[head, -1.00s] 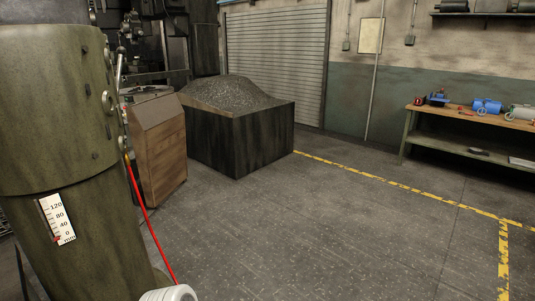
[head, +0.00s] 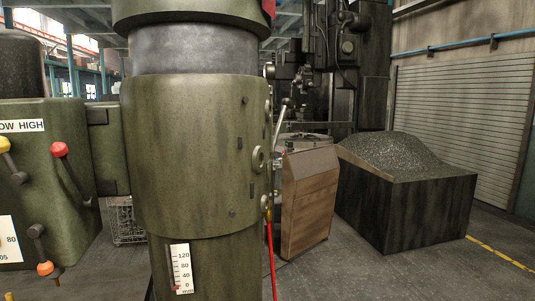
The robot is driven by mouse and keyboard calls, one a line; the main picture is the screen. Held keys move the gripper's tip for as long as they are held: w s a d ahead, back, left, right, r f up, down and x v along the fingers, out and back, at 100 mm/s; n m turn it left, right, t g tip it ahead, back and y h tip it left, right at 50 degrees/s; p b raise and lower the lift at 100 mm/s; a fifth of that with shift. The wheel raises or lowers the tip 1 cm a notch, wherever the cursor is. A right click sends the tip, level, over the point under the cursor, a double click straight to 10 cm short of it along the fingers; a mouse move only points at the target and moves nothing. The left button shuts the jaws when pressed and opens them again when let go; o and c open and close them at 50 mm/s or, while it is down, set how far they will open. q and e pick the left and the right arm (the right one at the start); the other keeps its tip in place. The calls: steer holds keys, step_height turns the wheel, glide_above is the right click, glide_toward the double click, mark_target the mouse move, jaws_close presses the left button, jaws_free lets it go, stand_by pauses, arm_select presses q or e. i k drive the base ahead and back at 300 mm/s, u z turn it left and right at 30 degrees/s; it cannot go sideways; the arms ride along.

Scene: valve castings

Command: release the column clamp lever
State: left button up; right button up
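The green machine column (head: 195,150) stands upright close in front of me, with a wide green sleeve around it. A pale metal lever (head: 280,117) sticks up at the sleeve's right edge, tilted slightly right; it looks like the column clamp lever, but its base is partly hidden by the sleeve's curve. Round bosses (head: 258,159) sit near that edge. A white millimetre scale (head: 182,269) with a red pointer is fixed low on the column. Neither of my grippers is in view.
Left is a green gearbox housing (head: 60,165) with a red-knobbed lever (head: 60,150) and other knobbed levers. A red hose (head: 271,262) hangs at the column's right. Behind are a brown cabinet (head: 307,205) and a dark chip bin (head: 405,215). Floor at lower right is clear.

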mark_target(286, 103)
steer(key=z, duration=1)
steer(key=i, duration=1.3)
steer(key=z, duration=0.5)
steer(key=i, duration=1.45)
steer(key=u, duration=1.5)
steer(key=i, duration=0.6)
steer(key=u, duration=0.65)
